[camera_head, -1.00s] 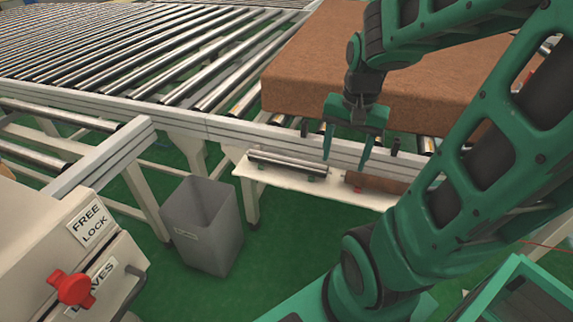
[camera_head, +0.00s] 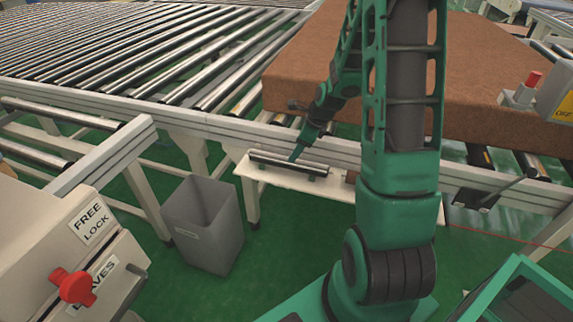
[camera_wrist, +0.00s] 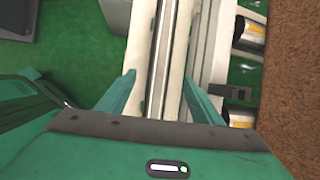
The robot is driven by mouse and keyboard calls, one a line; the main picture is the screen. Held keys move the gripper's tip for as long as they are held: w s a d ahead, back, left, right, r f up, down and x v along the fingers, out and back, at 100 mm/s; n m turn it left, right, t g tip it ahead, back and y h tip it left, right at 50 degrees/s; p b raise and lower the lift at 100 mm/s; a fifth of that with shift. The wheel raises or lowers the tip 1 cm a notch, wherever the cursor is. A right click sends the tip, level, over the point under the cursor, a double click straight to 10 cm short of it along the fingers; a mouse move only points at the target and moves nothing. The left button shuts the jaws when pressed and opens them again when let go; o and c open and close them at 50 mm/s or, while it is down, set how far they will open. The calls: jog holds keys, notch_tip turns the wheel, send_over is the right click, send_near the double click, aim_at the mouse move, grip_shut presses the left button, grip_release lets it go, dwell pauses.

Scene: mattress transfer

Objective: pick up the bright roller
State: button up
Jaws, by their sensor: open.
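The bright roller (camera_head: 312,167) is a shiny metal cylinder lying on a narrow white shelf (camera_head: 276,179) at the side of the conveyor. In the wrist view the roller (camera_wrist: 165,50) runs lengthwise up the picture between my two fingers, and its near end is hidden by my gripper body. My gripper (camera_head: 294,156) is at the roller in the head view, pointing down, with its fingers apart and nothing held. In the wrist view the fingertips (camera_wrist: 158,82) stand on either side of the roller. I cannot tell whether they touch it.
A big brown mattress (camera_head: 470,80) lies on the roller conveyor (camera_head: 140,60) behind the shelf. The conveyor's grey side rail (camera_head: 225,130) runs close above the shelf. A grey bin (camera_head: 205,225) stands on the green floor at left. A control box with a red knob (camera_head: 75,288) is at lower left.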

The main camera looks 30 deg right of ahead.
aim_at(288, 163)
jog(key=shift+x, duration=4.75)
jog(key=shift+s+d, duration=0.1)
grip_shut()
jog(key=shift+r, duration=0.1)
